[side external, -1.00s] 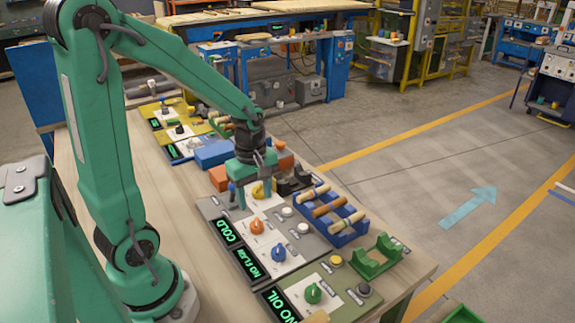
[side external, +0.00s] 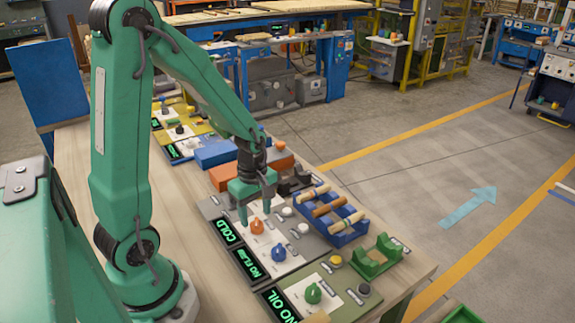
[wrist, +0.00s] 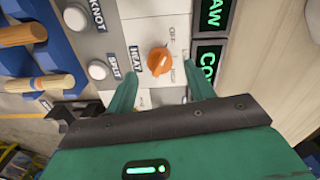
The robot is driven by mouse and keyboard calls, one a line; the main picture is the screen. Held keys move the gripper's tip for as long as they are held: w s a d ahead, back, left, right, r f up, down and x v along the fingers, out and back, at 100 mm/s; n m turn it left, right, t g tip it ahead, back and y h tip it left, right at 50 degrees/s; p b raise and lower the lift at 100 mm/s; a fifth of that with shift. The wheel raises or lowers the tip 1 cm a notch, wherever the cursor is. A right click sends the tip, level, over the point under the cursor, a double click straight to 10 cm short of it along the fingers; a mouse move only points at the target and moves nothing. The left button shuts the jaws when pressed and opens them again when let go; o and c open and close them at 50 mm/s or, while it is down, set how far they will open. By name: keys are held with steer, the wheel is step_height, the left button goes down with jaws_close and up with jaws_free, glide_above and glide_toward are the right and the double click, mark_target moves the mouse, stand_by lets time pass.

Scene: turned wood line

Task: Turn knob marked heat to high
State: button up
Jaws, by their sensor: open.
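The heat knob (wrist: 158,60) is orange, on a pale panel, with a HEAT label (wrist: 135,58) beside it in the wrist view. Its pointer lies slanted; the small scale words around it are hard to read. The same orange knob (side external: 257,227) shows in the side view, just below my fingertips. A screen (side external: 228,232) by the panel reads COLD. My gripper (side external: 256,213) points down, open and empty. In the wrist view its fingers (wrist: 161,84) are spread to either side, just short of the knob; I cannot tell their exact height above the panel.
A blue knob (side external: 279,253) and white buttons (side external: 303,228) sit close by on the panel. A blue rack (side external: 335,222) of wooden handles stands to the right. A green knob (side external: 313,293) and a green cradle (side external: 376,255) are nearer the camera.

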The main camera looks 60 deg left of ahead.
mark_target(256, 221)
steer(key=shift+f, duration=1.5)
steer(key=shift+c, duration=0.4)
steer(key=c, duration=0.9)
